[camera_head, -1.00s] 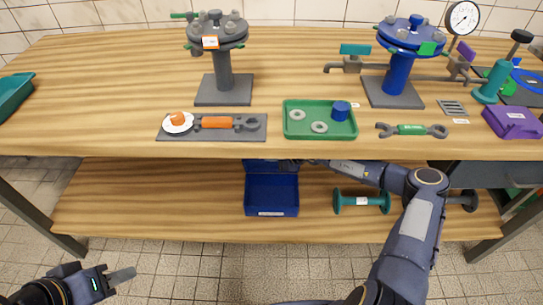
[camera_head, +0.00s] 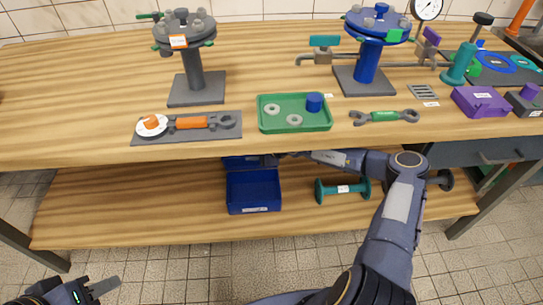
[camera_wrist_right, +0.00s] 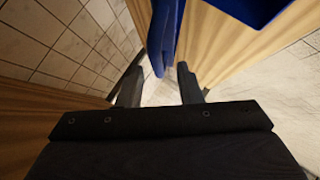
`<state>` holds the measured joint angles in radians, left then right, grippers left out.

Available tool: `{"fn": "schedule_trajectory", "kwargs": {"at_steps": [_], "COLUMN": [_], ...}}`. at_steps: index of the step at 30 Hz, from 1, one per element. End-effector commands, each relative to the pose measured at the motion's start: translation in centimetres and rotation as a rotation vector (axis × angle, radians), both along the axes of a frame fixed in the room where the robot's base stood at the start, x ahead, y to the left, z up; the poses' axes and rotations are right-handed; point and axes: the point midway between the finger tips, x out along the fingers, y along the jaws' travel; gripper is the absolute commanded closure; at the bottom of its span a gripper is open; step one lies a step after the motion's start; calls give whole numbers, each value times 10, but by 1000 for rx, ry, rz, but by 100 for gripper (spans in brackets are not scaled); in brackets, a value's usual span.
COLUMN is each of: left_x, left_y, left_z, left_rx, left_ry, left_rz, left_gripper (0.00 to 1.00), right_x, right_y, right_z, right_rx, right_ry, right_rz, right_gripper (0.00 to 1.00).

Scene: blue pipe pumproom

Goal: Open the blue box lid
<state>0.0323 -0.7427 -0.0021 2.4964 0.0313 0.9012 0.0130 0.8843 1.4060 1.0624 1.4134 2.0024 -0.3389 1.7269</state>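The blue box (camera_head: 253,192) sits on the lower shelf in the head view, its inside visible from above. Its blue lid (camera_head: 238,162) stands raised at the back, partly hidden by the tabletop edge. In the right wrist view the lid (camera_wrist_right: 165,35) is a thin blue panel, its end near the gap between my right fingertips (camera_wrist_right: 159,72). Those fingers are apart; contact with the lid cannot be told. The box body (camera_wrist_right: 250,8) shows at top right there. My left gripper (camera_head: 103,286) is low at left, away from the shelf; its finger gap is not clear.
My right arm reaches under the tabletop (camera_head: 240,85). A teal dumbbell-shaped part (camera_head: 342,190) lies right of the box on the shelf (camera_head: 130,205). A green tray (camera_head: 294,127) and wrenches lie above. The shelf left of the box is clear.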

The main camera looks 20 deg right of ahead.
Motion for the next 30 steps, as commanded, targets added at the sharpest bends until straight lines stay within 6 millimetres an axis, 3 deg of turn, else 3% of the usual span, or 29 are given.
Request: {"fn": "schedule_trajectory", "kwargs": {"at_steps": [5, 18, 30], "left_x": [0, 0, 0], "left_y": [0, 0, 0], "left_z": [9, 15, 16], "left_rx": [0, 0, 0], "left_ry": [0, 0, 0], "left_rz": [0, 0, 0], "left_gripper": [64, 64, 64], "right_x": [-23, -96, -113], "right_y": [-23, -89, -103], "right_z": [23, 22, 22], "right_rx": [-3, 1, 0], "right_ry": [-1, 1, -1], "right_rz": [-4, -5, 0], "right_gripper": [67, 67, 67]}}
